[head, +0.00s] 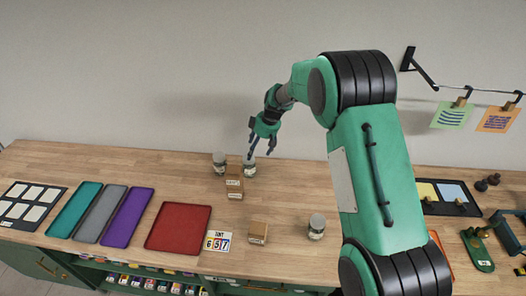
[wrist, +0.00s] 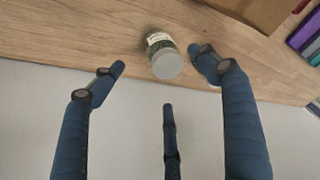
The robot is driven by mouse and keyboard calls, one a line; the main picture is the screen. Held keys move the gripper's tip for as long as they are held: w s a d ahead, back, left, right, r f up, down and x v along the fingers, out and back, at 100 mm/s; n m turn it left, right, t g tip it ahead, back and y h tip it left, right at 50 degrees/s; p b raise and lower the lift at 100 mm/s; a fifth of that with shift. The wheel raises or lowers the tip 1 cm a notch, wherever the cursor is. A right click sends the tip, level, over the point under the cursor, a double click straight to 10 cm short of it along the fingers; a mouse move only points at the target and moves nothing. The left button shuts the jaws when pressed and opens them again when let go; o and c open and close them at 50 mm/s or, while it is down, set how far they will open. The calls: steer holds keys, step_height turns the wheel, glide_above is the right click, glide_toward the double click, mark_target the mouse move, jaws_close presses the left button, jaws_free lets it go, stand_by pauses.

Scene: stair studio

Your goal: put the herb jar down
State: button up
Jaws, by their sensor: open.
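A small glass jar with a pale lid, a label and dark green contents, which looks like the herb jar (wrist: 160,43), stands on the wooden worktop (wrist: 90,30). In the wrist view it lies beyond and between my spread fingers, with no finger clearly touching it. My gripper (wrist: 165,80) is open and empty. In the head view my gripper (head: 257,150) is just above that jar (head: 249,170), near the back of the worktop. The jar's contents are too small to tell in the head view.
Another jar (head: 219,162) stands just left, and small cardboard boxes (head: 234,186) stand close in front. A third jar (head: 316,228) and a box (head: 258,232) are nearer the front. A red tray (head: 179,228) lies front left. The back left worktop is clear.

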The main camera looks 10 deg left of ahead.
steer(key=s+d+r+m+t, duration=0.1)
steer(key=s+d+r+m, duration=0.1)
steer(key=s+d+r, duration=0.6)
steer(key=s+d+r+m+h, duration=0.15)
steer(key=s+d+r, duration=0.3)
steer(key=r, duration=0.65)
steer(key=s+d+r+m+t, duration=0.1)
steer(key=s+d+r+m, duration=0.1)
steer(key=s+d+r, duration=0.6)
steer(key=s+d+r+m, duration=0.1)
steer(key=s+d, duration=0.3)
steer(key=s, duration=0.6)
steer(key=s+d+r+m+t+h, duration=0.1)
steer(key=s+d+m, duration=0.3)
steer(key=s, duration=0.7)
steer(key=s+d+r+m+t+h, duration=0.1)
steer(key=s+d, duration=0.3)
steer(key=s, duration=0.7)
steer(key=shift+r+m, duration=0.45)
steer(key=shift+m, duration=0.3)
